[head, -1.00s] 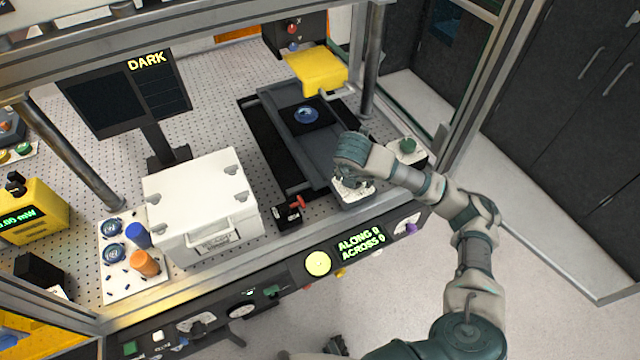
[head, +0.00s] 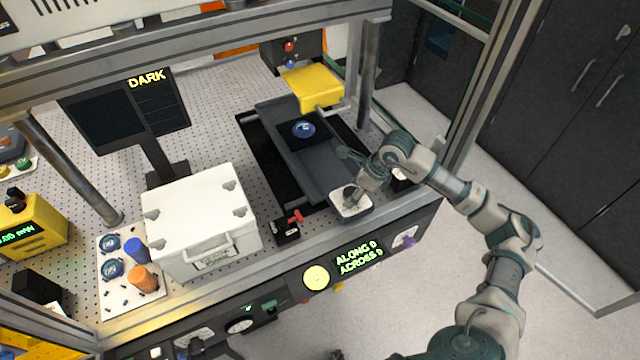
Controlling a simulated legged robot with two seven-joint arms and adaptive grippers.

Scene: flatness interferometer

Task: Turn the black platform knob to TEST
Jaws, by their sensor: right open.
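The platform (head: 326,176) is a long dark grey slab on a black base, with a blue disc (head: 303,129) on it. At its near end is a white dial plate (head: 352,209). A small dark shape on this plate appears to be the black knob (head: 349,192); its pointer and the TEST mark are too small to read. My right gripper (head: 348,172) is open, just above and behind the plate, with its fingers pointing left. I cannot tell whether a finger touches the knob. My left gripper does not show.
A white lidded box (head: 200,215) stands left of the platform. A small black block with a red lever (head: 287,226) sits between them. A yellow head (head: 312,88) overhangs the platform's far end. The front panel display (head: 358,257) reads ALONG 0, ACROSS 0. A frame post (head: 362,75) rises behind.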

